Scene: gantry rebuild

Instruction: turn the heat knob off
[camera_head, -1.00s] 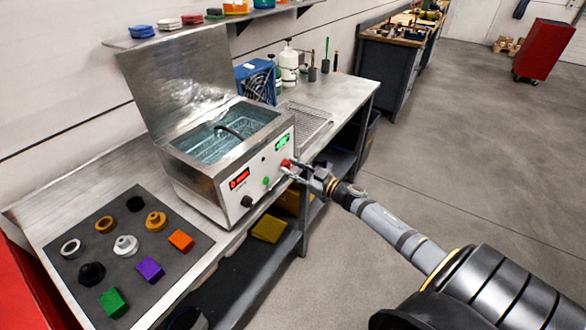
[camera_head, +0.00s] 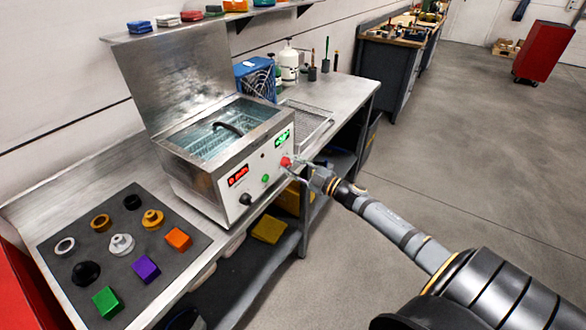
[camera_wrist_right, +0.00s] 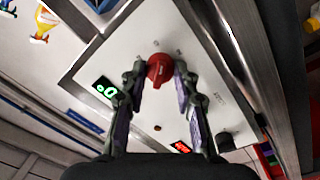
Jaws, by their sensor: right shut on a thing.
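A steel heated bath (camera_head: 216,140) with its lid up stands on the bench. Its white front panel carries a red knob (camera_head: 285,161) at the right and a black knob (camera_head: 246,199) at the lower left. My right gripper (camera_head: 296,170) is at the red knob. In the right wrist view the two fingers of my right gripper (camera_wrist_right: 160,70) lie on either side of the red knob (camera_wrist_right: 160,70), shut on it. The knob's pointer shows toward the lower side of that picture. The panel's small lettering is too small to read. My left gripper is out of view.
The panel also has a green button (camera_head: 265,178), a green display (camera_head: 282,139) and a red display (camera_head: 238,175). A dark mat (camera_head: 60,295) with several coloured parts lies at the left. Open floor lies right of the bench.

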